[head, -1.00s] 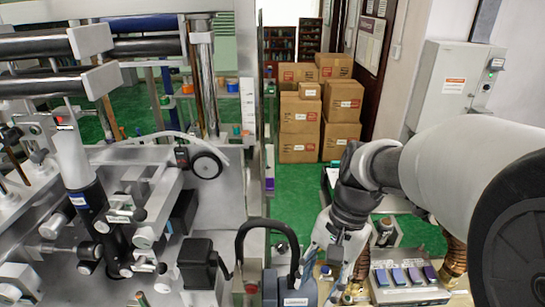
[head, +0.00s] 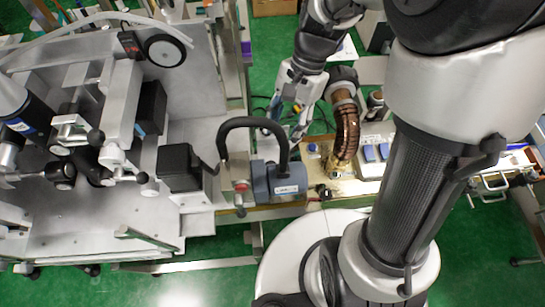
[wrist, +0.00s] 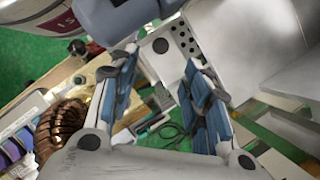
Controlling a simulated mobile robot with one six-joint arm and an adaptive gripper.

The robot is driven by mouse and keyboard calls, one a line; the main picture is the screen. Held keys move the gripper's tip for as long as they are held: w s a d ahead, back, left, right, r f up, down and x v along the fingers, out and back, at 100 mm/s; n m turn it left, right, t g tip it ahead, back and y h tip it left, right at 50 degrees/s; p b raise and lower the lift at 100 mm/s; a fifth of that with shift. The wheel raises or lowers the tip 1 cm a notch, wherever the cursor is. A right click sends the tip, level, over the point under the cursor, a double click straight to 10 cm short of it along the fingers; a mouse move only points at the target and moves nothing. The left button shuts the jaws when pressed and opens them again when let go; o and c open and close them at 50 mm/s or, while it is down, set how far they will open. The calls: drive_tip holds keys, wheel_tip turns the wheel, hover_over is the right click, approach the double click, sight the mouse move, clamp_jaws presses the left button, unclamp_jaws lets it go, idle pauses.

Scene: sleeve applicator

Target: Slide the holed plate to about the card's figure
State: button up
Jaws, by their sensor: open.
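My gripper (wrist: 162,75) is open and empty, its blue-padded fingers spread apart in the wrist view. A pale grey plate with several small dark holes (wrist: 183,43) shows beyond the fingertips, between and just above them in the picture; a larger dark round spot lies beside the holes. I see no contact between fingers and plate. In the head view my gripper (head: 297,125) points down behind the blue-grey motor, and I cannot make out the plate there.
A blue-grey motor (head: 278,181) with a black hose stands left of my gripper. A copper-coloured ribbed hose (head: 346,132) rises close on the right; it also shows in the wrist view (wrist: 62,130). The metal machine (head: 105,205) fills the left side.

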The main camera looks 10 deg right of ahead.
sight(273, 162)
drive_tip(key=b+x, duration=0.2)
drive_tip(key=x, duration=0.9)
drive_tip(key=shift+f, duration=0.1)
drive_tip(key=shift+w, duration=0.1)
drive_tip(key=shift+c, duration=0.4)
clamp_jaws()
